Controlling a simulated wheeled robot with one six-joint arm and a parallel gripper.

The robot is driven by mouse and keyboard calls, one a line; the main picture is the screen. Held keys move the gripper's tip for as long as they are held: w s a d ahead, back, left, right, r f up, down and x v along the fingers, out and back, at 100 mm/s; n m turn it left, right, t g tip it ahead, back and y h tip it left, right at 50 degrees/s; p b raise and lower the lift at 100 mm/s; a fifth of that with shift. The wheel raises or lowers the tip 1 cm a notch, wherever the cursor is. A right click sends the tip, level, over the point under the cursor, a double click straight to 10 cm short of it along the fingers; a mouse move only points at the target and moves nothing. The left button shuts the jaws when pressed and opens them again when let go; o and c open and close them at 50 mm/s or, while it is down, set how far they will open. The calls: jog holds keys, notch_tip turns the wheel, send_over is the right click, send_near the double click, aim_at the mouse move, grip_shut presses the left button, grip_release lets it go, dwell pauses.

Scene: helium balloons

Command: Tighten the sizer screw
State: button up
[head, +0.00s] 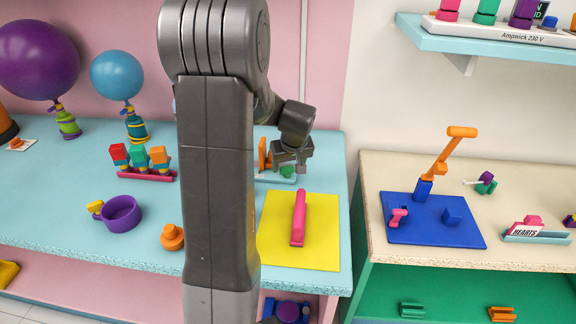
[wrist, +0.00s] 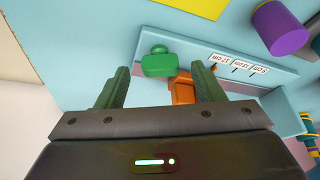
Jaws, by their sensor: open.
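The sizer (head: 262,178) stands at the back right of the blue table, partly behind my arm in the head view. It has an orange upright part (head: 263,152) and a green screw (head: 287,171). In the wrist view the sizer's pale strip carries cm labels (wrist: 238,66). In the head view my gripper (head: 291,160) is just above the screw.
A yellow mat (head: 318,254) with a pink bar (head: 299,217) lies in front of the sizer. A purple mug (head: 122,214), an orange weight (head: 172,237) and a pink rack (head: 146,175) stand left of my arm. A beige table (head: 400,172) is to the right.

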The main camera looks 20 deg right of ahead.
jog(key=shift+x, duration=0.85)
jog(key=c, duration=1)
jog(key=shift+m, duration=0.3)
jog(key=shift+a+m+g+h+b, duration=0.15)
jog(key=shift+m+h, duration=0.25)
jog(key=shift+m, duration=0.55)
jog(key=shift+m+g+h+b, duration=0.15)
jog(key=shift+m+h, duration=0.25)
jog(key=shift+m, duration=0.55)
